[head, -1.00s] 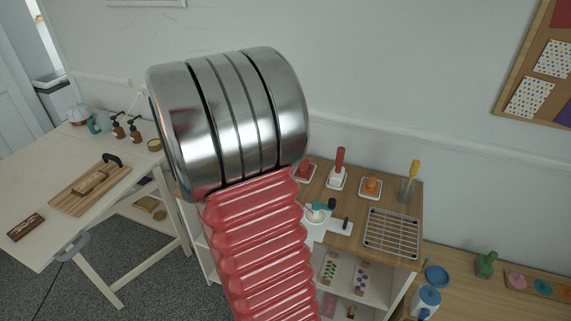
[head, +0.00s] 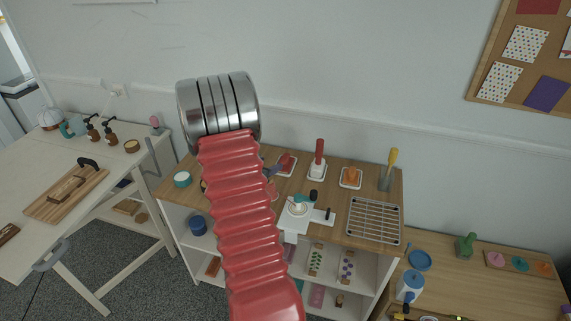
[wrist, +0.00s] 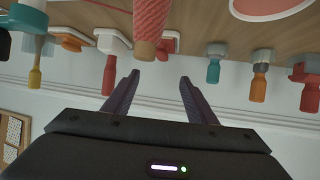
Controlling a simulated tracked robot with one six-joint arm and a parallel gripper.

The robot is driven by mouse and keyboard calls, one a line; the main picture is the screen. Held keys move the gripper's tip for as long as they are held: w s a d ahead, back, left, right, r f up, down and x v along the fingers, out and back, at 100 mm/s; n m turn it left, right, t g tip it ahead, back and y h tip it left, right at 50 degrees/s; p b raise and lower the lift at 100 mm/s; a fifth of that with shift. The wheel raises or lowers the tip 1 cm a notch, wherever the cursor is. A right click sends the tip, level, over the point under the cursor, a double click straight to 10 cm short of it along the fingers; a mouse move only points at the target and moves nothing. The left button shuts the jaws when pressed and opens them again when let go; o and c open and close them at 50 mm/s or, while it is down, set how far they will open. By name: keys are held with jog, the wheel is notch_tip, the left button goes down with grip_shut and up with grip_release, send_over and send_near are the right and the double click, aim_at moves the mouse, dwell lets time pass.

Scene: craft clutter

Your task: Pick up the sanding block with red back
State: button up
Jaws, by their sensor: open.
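A low red piece (head: 285,161) sits on a small white tray at the back of the wooden shelf top; it may be the red-backed sanding block, but its shape is too small to tell. In the wrist view a red piece (wrist: 168,43) shows partly behind a pink-red ribbed cylinder (wrist: 151,20). My gripper (wrist: 160,78) is open, with nothing between its dark purple fingers. Its fingertips point toward the shelf top, close to the cylinder in the picture.
A red-handled tool (head: 318,160) and an orange piece (head: 350,177) stand on white trays to the right. A wire rack (head: 374,220) lies at the shelf's right. A teal round item (head: 182,179) stands at its left. A wooden board (head: 45,206) lies on the white table.

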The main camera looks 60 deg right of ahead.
send_near(284, 159)
jog(key=shift+r+x, duration=0.15)
jog(key=shift+x, duration=0.85)
jog(key=shift+r+x, duration=0.1)
jog(key=shift+x, duration=0.85)
jog(key=shift+s+d, duration=0.1)
jog(key=shift+d, duration=0.05)
jog(key=shift+x, duration=2.6)
jog(key=shift+f, duration=0.2)
jog(key=shift+c, duration=0.3)
jog(key=c, duration=1.2)
